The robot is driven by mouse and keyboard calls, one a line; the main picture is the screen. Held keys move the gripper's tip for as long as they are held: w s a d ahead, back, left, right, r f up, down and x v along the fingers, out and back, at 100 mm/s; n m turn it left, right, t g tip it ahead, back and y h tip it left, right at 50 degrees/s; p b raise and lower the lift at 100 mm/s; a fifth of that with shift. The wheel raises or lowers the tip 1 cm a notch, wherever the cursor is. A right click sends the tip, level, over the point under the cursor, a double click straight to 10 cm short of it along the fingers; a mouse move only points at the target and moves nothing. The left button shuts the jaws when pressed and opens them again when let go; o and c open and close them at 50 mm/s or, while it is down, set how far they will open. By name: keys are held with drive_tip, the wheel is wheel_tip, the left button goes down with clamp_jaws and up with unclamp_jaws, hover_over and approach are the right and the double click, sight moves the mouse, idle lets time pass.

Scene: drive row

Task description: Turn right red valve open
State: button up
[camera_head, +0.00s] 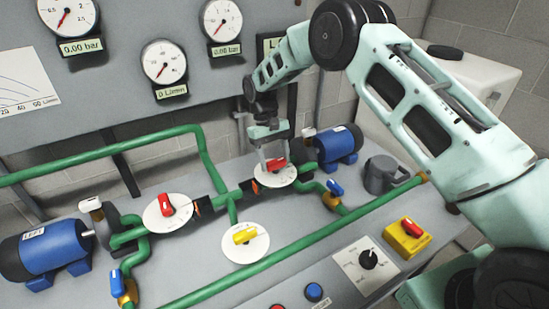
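The right red valve has a red handle (276,164) on a round white dial plate (287,181), right of the middle in the head view. My gripper (277,161) points down over this valve. Its fingers are apart, one on either side of the red handle, low and close to the dial. I see no clear contact with the handle. The gripper partly hides the handle and the dial's far side. A second red valve (166,205) sits on its own white dial to the left.
A yellow valve (244,235) sits between and in front of the red ones. Green pipes (300,240) run across the bench. Blue motors stand at the left (45,250) and right (338,145). A grey can-shaped object (381,174) and yellow switch box (407,238) are at the right. Gauges (164,62) hang behind.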

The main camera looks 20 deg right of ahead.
drive_tip(key=o, duration=0.3)
drive_tip(key=shift+o, duration=0.2)
drive_tip(key=shift+r, duration=0.1)
drive_tip(key=b+v, duration=0.1)
drive_tip(key=v, duration=1.6)
drive_tip(key=shift+r, duration=0.1)
